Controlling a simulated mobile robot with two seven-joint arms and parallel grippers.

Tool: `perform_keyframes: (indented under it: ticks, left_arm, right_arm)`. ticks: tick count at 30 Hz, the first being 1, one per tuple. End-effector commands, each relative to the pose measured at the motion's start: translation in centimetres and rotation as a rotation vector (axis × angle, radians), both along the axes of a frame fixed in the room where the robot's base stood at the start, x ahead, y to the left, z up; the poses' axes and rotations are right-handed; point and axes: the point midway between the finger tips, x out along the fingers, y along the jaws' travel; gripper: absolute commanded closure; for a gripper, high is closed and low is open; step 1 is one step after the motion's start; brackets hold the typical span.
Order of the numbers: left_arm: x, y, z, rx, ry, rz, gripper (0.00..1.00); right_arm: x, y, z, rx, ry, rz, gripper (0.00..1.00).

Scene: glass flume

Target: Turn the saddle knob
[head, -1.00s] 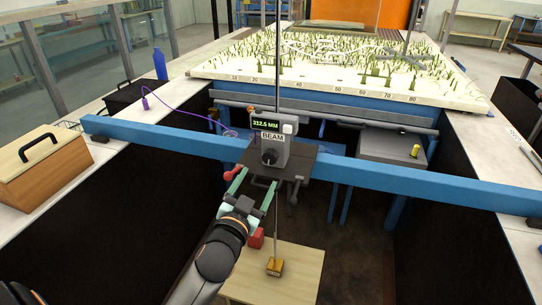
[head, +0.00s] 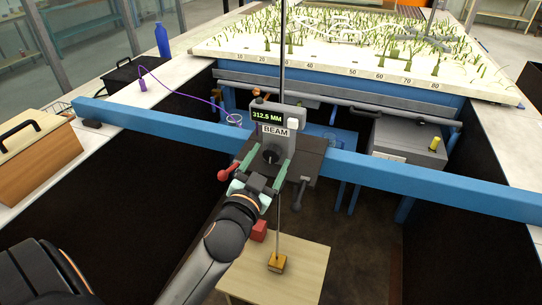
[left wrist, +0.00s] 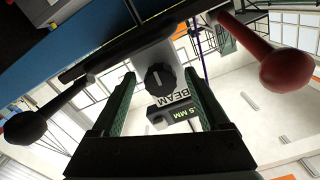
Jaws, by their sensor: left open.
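The saddle knob (head: 270,154) is a round black knob on the front of the grey box labelled BEAM (head: 275,136). The box has a green readout of 312.5 MM and sits on a dark saddle plate (head: 306,161) on the blue beam. In the left wrist view the knob (left wrist: 160,77) shows with a pale pointer line. My left gripper (head: 265,168) is open, its green fingers pointing at the box on either side of the knob. In the left wrist view the knob lies between the two fingers, and contact cannot be told. My right gripper is not in view.
A red-ended lever (head: 224,175) sticks out left of my left gripper; it also shows in the left wrist view (left wrist: 287,70). A dark-ended lever (head: 299,196) is on the right. The blue beam (head: 420,184) spans the gap. A vertical rod (head: 283,60) rises behind the box.

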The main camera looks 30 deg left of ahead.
Motion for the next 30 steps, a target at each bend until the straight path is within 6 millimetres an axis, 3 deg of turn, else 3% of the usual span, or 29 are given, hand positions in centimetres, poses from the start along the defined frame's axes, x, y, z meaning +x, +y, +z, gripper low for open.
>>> perform_keyframes:
  ticks: [8,27,30]
  left_arm:
    - [-0.02,-0.01,0.01,0.0,0.0,0.0,0.24]
    - [-0.01,-0.02,0.02,0.0,-0.001,0.0,0.96]
    - [0.0,-0.03,0.02,0.0,-0.001,0.0,1.0]
  right_arm:
    - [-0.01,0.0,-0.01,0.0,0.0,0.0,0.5]
    - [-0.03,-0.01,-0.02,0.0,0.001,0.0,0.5]
    - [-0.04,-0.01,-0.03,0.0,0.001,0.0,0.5]
